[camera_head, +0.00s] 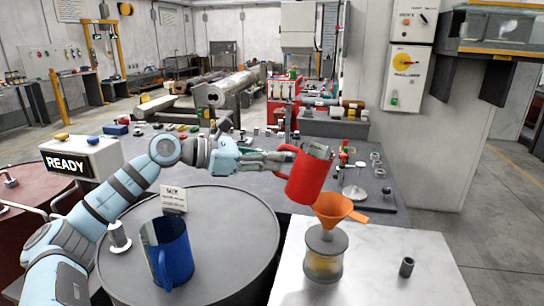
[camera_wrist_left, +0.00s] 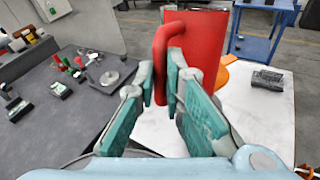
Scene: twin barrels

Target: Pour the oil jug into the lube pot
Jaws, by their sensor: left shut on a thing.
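A red jug (camera_head: 308,181) is held in the air above and slightly left of an orange funnel (camera_head: 335,207), tilted a little. My left gripper (camera_head: 281,158) is shut on its handle. In the left wrist view, my fingers (camera_wrist_left: 165,78) close around the red handle, and the jug's body (camera_wrist_left: 200,50) stands beyond them. The funnel sits in the top of a grey-capped pot (camera_head: 323,262) with amber contents, on a white-topped surface. A blue jug (camera_head: 176,258) stands upright on the dark drum lid. No stream of oil is visible. My right gripper is out of view.
The dark drum lid (camera_head: 230,225) carries a small white sign (camera_head: 173,198). A cluttered grey workbench lies behind. A READY box (camera_head: 85,157) is at left.

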